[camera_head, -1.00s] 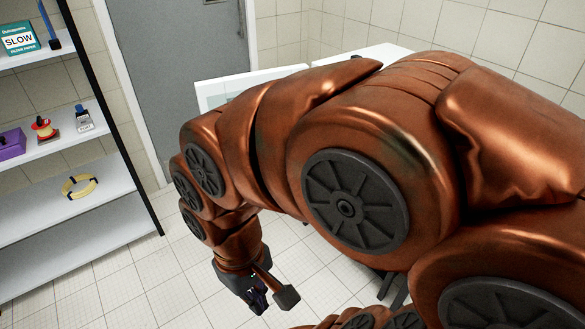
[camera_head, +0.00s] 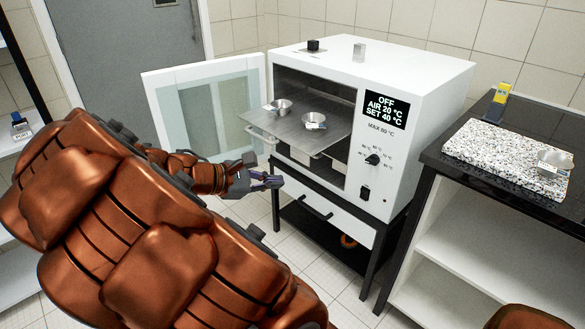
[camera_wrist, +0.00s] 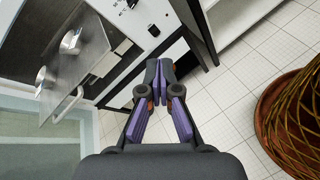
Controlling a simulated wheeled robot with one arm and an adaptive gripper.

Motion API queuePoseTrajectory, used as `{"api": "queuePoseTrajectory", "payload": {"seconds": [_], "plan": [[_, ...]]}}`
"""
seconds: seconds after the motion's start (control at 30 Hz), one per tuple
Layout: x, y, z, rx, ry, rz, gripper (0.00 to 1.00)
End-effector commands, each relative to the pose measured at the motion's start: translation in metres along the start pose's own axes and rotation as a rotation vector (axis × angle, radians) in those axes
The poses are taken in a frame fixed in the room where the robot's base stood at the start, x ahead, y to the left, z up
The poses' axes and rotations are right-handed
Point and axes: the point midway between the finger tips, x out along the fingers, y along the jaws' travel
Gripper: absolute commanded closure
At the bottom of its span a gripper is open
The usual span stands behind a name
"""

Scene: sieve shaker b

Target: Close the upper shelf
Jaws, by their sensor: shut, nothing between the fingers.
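The upper shelf (camera_head: 318,136) is a grey metal plate with a front handle, pulled out of the white oven (camera_head: 420,85) through its open doorway. Two small metal bowls, a left bowl (camera_head: 281,107) and a right bowl (camera_head: 314,120), stand on it. The shelf also shows at the left of the wrist view (camera_wrist: 80,60). My gripper (camera_head: 277,182) is shut and empty, in front of the oven, below the shelf and apart from it. In the wrist view the fingertips (camera_wrist: 160,66) are together. The glass oven door (camera_head: 205,110) stands wide open to the left.
A drawer (camera_head: 320,205) with a dark handle is under the oven in a black stand. At right, a dark bench (camera_head: 470,185) carries a speckled stone slab (camera_head: 500,155), a metal bowl (camera_head: 555,160) and a yellow-grey item (camera_head: 499,95). Tiled floor is free in front.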

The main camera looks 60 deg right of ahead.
Motion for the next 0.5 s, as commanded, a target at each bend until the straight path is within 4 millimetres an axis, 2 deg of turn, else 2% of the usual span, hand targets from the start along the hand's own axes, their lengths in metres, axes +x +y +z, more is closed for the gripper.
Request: {"api": "queuePoseTrajectory", "payload": {"seconds": [0.03, 0.2, 0.4, 0.5], "plan": [[0.014, 0.007, -0.019, -0.057, -0.047, 0.038, 1.0], [0.037, 0.044, -0.056, -0.258, -0.184, 0.172, 1.0], [0.052, 0.076, -0.106, -0.469, -0.296, 0.294, 1.0], [0.056, 0.084, -0.122, -0.537, -0.327, 0.331, 1.0]]}}
